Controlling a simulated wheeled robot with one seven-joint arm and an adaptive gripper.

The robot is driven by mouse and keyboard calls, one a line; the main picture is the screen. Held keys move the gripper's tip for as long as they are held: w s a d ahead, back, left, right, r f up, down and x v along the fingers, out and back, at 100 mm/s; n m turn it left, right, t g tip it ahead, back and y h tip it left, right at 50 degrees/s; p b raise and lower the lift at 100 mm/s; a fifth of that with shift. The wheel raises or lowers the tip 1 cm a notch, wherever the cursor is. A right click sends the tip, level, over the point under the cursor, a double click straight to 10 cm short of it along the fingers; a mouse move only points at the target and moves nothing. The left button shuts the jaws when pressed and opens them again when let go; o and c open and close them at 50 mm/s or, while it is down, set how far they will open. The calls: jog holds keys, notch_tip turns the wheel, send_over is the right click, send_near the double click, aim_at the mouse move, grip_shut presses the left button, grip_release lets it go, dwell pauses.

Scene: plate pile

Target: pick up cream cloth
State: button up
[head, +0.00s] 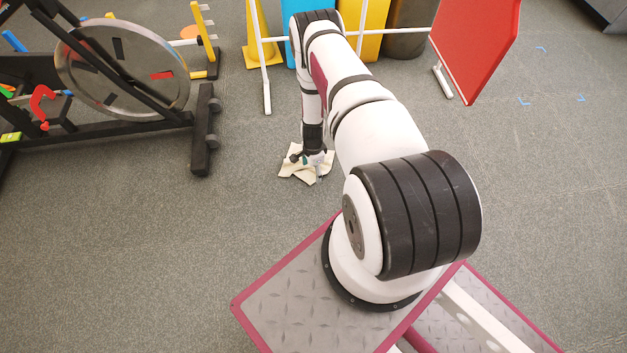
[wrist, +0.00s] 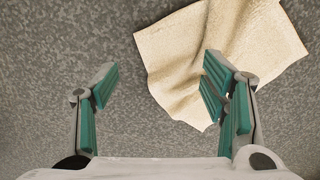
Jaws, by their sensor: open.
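The cream cloth (head: 300,174) lies crumpled flat on the grey floor, in front of my base in the head view. In the wrist view the cloth (wrist: 225,45) fills the upper right, with a fold down its middle. My gripper (wrist: 158,85) is open, with green-padded fingers set wide apart. The right finger overlaps the lower part of the cloth; the left finger is over bare floor.
An exercise bike with a large disc wheel (head: 122,66) stands at the left. A yellow cone (head: 262,35), coloured bins (head: 370,25) and a red panel (head: 474,45) stand at the back. The floor around the cloth is clear.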

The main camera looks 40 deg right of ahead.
aim_at(313, 178)
jog(key=shift+f, duration=1.7)
jog(key=shift+f, duration=0.2)
jog(key=shift+s+a, duration=0.1)
jog(key=shift+s, duration=0.1)
grip_shut()
notch_tip(313, 178, up, 12)
jog(key=p, duration=0.8)
jog(key=shift+w+p, duration=0.15)
jog(key=shift+p, duration=0.2)
jog(key=shift+r, duration=0.1)
